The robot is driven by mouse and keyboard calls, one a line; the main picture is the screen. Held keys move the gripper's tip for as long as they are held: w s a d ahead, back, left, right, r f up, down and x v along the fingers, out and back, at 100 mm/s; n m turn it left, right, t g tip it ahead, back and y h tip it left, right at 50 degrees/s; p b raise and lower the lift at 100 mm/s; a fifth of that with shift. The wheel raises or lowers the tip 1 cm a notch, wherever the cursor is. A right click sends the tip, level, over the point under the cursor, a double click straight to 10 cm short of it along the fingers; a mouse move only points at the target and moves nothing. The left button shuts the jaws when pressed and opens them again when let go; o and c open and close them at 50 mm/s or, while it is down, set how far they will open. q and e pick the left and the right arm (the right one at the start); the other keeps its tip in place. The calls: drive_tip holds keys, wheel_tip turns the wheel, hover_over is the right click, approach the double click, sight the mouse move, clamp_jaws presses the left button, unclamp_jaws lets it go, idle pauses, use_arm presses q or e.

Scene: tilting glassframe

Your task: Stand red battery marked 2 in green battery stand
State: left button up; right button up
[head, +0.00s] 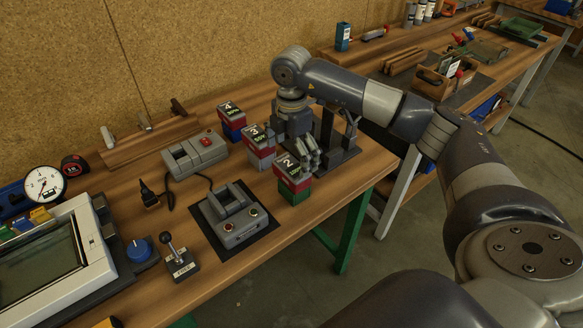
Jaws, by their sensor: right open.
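The red battery marked 2 (293,177) is upright, with a dark top that shows a white 2. It sits on the green battery stand (295,196) near the front edge of the bench, and its lower end is hidden in or behind the stand. I see no clear tilt. My right gripper (311,161) is open, just right of and behind the battery, with its fingers pointing down. Whether a finger touches the battery I cannot tell. My left gripper is not in view.
Batteries marked 3 (260,144) and 4 (232,114) stand on grey and blue stands behind. A grey device on a black mat (265,239), a joystick box (180,265) and a grey box with a red button (195,155) are left. A dark fixture (336,155) stands right.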

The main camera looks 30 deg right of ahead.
wheel_tip(320, 180, up, 6)
drive_tip(key=shift+f, duration=0.2)
idle(0.4)
